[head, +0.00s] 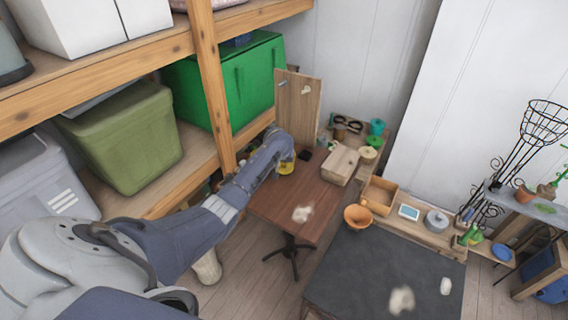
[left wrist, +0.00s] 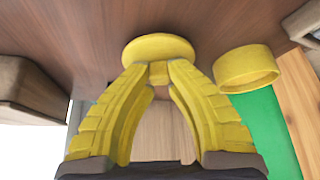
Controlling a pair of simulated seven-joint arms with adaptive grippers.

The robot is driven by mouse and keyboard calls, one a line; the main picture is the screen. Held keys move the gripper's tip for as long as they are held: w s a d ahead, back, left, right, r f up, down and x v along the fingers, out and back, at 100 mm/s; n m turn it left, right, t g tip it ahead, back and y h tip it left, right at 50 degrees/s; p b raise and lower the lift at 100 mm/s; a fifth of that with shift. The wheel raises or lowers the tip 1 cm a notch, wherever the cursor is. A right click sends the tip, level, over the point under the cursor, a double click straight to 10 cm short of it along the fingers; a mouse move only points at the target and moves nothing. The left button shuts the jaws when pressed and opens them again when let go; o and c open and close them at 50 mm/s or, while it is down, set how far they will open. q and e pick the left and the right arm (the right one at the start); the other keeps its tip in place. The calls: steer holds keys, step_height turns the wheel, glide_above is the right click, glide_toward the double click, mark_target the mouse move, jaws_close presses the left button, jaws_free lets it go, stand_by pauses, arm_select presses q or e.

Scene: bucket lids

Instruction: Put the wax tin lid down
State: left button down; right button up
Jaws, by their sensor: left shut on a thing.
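The wax tin lid (left wrist: 158,46) is a round yellow disc with a small knob, in the left wrist view. My left gripper (left wrist: 159,74) has yellow fingers and is shut on the knob. The lid is close to the brown tabletop; I cannot tell whether it touches. A round yellow tin (left wrist: 246,68) is beside the lid, to its right, with a gap between them. In the head view my left gripper (head: 287,167) is over the far left part of the brown table (head: 275,200), and the lid cannot be told apart there. My right gripper is not in view.
A wooden box (head: 341,165) stands on the table's far right part. A pale blurred patch (head: 302,214) shows near its front. A wooden shelf post (head: 212,85) and a green bin (head: 240,85) are close behind my left arm. An orange bowl (head: 357,217) stands right of the table.

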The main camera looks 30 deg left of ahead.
arm_select(q)
steer(key=shift+f, duration=0.15)
steer(key=c, duration=1.3)
jaws_free()
steer(key=shift+c, duration=0.2)
steer(key=v, duration=1.2)
